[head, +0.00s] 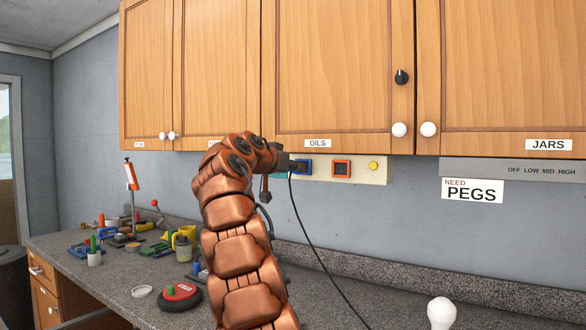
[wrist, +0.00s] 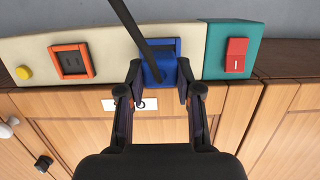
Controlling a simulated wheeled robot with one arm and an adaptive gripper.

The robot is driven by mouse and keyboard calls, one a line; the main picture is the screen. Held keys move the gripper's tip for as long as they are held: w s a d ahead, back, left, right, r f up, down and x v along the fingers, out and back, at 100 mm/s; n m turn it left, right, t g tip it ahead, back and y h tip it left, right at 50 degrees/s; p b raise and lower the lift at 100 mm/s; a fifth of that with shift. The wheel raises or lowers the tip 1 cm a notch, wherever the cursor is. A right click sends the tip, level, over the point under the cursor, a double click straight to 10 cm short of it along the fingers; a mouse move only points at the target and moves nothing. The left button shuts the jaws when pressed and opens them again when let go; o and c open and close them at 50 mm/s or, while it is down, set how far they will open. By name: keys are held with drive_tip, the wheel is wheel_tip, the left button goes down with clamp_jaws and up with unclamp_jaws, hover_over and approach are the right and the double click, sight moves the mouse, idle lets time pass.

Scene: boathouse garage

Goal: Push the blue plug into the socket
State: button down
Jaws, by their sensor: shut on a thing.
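The blue plug (wrist: 160,70) is between the fingertips of my gripper (wrist: 159,82) in the wrist view, with a black cable (wrist: 134,24) running from it. My gripper is shut on the plug. It lines up with the blue-framed socket (wrist: 146,43) on the cream wall panel and covers most of that socket. I cannot tell how deep the plug sits. In the head view my gripper (head: 294,165) is at the panel beside the blue socket frame (head: 307,166), and the cable hangs down to the right.
An orange-framed socket (head: 341,168) and a yellow button (head: 373,166) are on the same panel. A teal block with a red switch (wrist: 236,55) adjoins the blue socket. Wooden cabinets (head: 330,70) hang just above. The counter at left holds several tools; a white bulb (head: 441,312) stands at right.

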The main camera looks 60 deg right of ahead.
drive_tip(key=shift+d+p, duration=0.45)
drive_tip(key=shift+d, duration=0.4)
idle(0.3)
drive_tip(key=c, duration=0.7)
unclamp_jaws()
drive_tip(key=shift+a, duration=0.1)
drive_tip(key=a+r, duration=0.2)
drive_tip(key=a, duration=0.9)
drive_tip(key=shift+s+a+r, duration=0.2)
drive_tip(key=shift+a, duration=0.05)
